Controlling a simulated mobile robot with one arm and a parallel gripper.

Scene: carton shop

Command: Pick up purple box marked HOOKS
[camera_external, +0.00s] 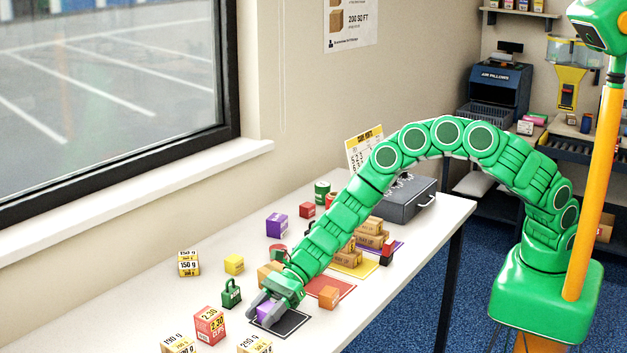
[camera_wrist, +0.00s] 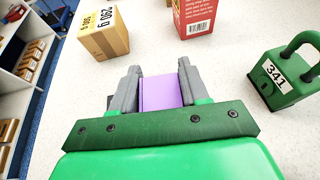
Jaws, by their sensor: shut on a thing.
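My gripper (camera_external: 262,308) is shut on a small purple box (camera_external: 269,315) low over a black mat (camera_external: 293,324). In the wrist view the grey fingers (camera_wrist: 159,75) press on both sides of the purple box (camera_wrist: 161,93). No marking shows on its visible face. I cannot tell whether it touches the mat. Another purple box (camera_external: 277,225) with a pale mark too small to read stands farther back on the table.
A green padlock (camera_external: 231,294), marked 341 in the wrist view (camera_wrist: 284,76), stands left of my gripper. A red box (camera_external: 209,325) and a tan carton (camera_wrist: 104,31) are close by. Red (camera_external: 328,291) and yellow mats lie behind, with several small cartons and a dark case (camera_external: 408,197).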

